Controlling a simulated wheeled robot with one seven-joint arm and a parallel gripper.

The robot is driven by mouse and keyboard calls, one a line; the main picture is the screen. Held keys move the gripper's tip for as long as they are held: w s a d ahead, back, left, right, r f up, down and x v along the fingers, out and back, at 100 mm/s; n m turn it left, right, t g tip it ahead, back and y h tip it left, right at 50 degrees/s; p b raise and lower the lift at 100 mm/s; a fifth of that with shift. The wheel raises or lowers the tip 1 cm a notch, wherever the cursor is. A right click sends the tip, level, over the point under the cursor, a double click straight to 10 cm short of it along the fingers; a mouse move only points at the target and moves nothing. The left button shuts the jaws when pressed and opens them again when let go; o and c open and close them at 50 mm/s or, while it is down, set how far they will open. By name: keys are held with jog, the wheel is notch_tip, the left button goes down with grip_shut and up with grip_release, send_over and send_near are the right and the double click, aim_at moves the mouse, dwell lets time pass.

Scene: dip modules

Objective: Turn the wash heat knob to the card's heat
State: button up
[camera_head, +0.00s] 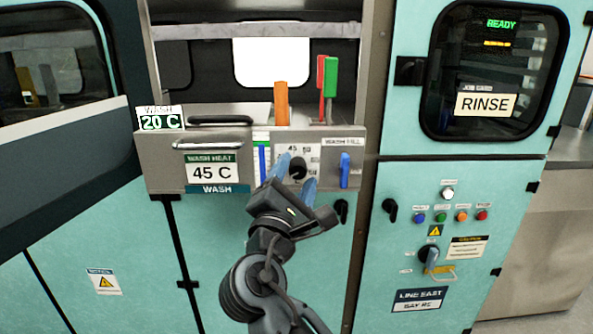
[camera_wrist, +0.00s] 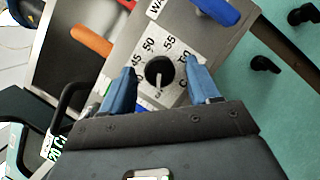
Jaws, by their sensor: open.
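The wash heat knob (camera_wrist: 157,68) is a black round knob on a white dial plate (camera_wrist: 181,46) marked with numbers including 50 and 55. A pale line on the knob points down in the wrist view, away from those numbers. In the head view the knob (camera_head: 298,169) is partly hidden. The wash heat card (camera_head: 211,173) reads 45 C. A wash display (camera_head: 161,119) reads 20 C. My gripper (camera_wrist: 160,69) is open, its blue fingers on either side of the knob with gaps visible. It also shows in the head view (camera_head: 296,173).
A blue wash fill handle (camera_head: 345,170) is right of the dial, and another blue lever (camera_head: 262,163) is left. Orange (camera_head: 281,103), red (camera_head: 321,84) and green (camera_head: 331,88) handles stand above. The right cabinet shows READY and a RINSE card (camera_head: 486,104).

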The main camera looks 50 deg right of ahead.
jog(key=shift+w+d+r, duration=0.1)
jog(key=shift+w+d, duration=0.05)
jog(key=shift+d, duration=0.2)
jog(key=shift+c, duration=0.3)
jog(key=c, duration=1)
